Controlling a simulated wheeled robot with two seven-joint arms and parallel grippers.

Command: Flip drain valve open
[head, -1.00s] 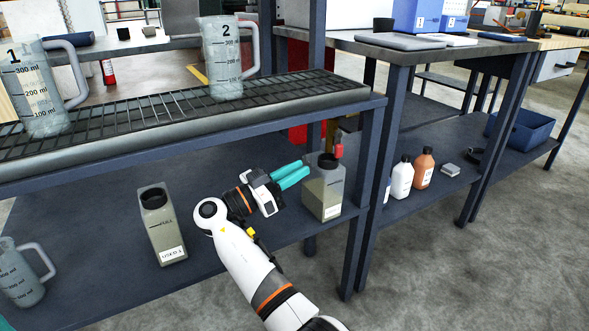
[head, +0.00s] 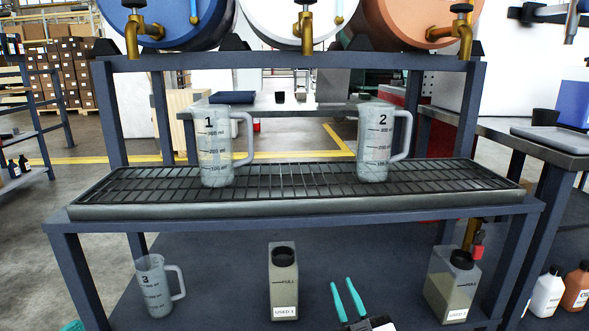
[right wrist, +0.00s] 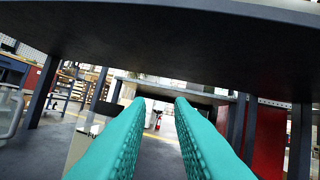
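The drain valve (head: 477,246) shows in the head view at the right under the rack. It is a short brass pipe with a small red part at its lower end, just above and behind the right grey-green container (head: 452,288). The exact lever position is too small to tell. My right gripper (head: 347,298) is at the bottom centre, left of that container and clear of the valve. Its teal fingers are apart with nothing between them, as the right wrist view (right wrist: 158,115) also shows. Only a teal tip of my left gripper (head: 73,326) shows at the bottom left.
Jugs 1 (head: 215,150) and 2 (head: 377,150) stand on the rack grating (head: 290,182). Jug 3 (head: 155,290) and the USED 1 container (head: 284,285) stand on the lower shelf. Brass taps (head: 306,28) hang above. A rack post (head: 510,260) stands right of the valve.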

